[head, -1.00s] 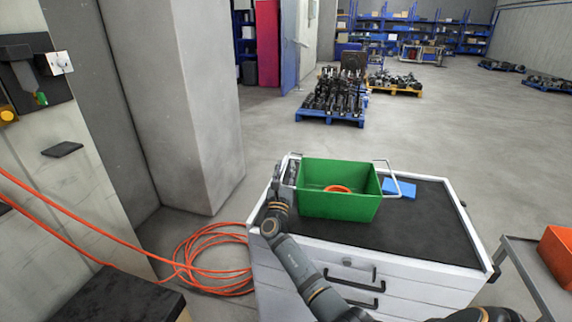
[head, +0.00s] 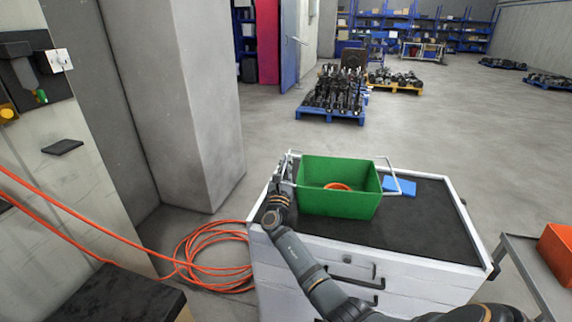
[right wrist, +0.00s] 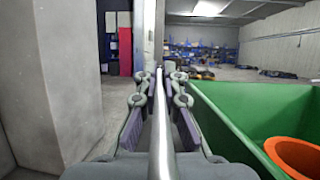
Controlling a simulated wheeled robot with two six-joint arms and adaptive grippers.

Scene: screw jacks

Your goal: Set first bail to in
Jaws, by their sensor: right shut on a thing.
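A green crate (head: 340,203) stands on the dark top of a white drawer cabinet. A wire bail (head: 392,167) sticks out past its right side. A second bail is at its left side, mostly hidden by my right gripper (head: 285,172) in the head view. In the right wrist view the metal bar of this left bail (right wrist: 161,120) runs between the fingers of my right gripper (right wrist: 160,103), which is shut on it beside the crate wall (right wrist: 222,125). I cannot tell which of the two is the first bail. My left gripper is not in view.
An orange ring (head: 338,187) lies inside the crate; it also shows in the right wrist view (right wrist: 298,155). A pillar (head: 190,110) stands behind left. The cabinet's front right top is clear.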

